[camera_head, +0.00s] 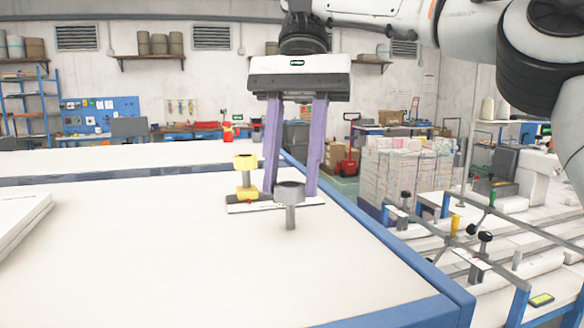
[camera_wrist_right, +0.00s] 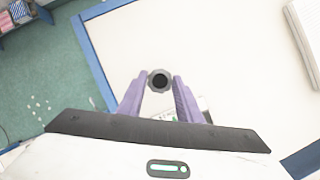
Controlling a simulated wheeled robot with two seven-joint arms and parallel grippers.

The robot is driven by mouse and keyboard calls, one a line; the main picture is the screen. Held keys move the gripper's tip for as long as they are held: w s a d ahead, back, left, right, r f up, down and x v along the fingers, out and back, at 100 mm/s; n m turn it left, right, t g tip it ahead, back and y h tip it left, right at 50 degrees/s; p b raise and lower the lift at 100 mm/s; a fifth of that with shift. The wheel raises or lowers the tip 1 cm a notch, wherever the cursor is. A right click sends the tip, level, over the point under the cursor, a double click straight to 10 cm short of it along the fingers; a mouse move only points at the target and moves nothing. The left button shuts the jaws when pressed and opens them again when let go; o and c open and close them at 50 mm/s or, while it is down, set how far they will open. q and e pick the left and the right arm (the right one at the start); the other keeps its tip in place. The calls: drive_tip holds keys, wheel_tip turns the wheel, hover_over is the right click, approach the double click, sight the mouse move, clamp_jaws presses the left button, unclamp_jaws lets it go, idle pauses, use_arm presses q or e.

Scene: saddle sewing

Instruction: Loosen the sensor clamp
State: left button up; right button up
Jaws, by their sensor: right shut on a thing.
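The clamp assembly stands on the white tabletop near its right edge. It shows a grey round knob (camera_head: 289,188) on a short post, a yellow knobbed piece (camera_head: 246,175) beside it, and a flat light base plate (camera_head: 312,202). My right gripper (camera_head: 290,193) points down from above, with its two purple fingers on either side of the grey knob. In the right wrist view the dark-centred knob (camera_wrist_right: 158,80) sits between the fingertips (camera_wrist_right: 159,84), and the gripper is shut on it. Part of the base plate is hidden behind the fingers. My left gripper is not in view.
The white tabletop (camera_head: 150,260) is wide and mostly bare, with a blue edge (camera_head: 400,265) at the right. A white stack (camera_head: 22,222) lies at the left. Beyond the edge stands another bench with rails and black knobs (camera_head: 486,237).

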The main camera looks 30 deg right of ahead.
drive_tip(key=o, duration=1)
drive_tip(key=shift+o, duration=0.2)
drive_tip(key=shift+m, duration=0.4)
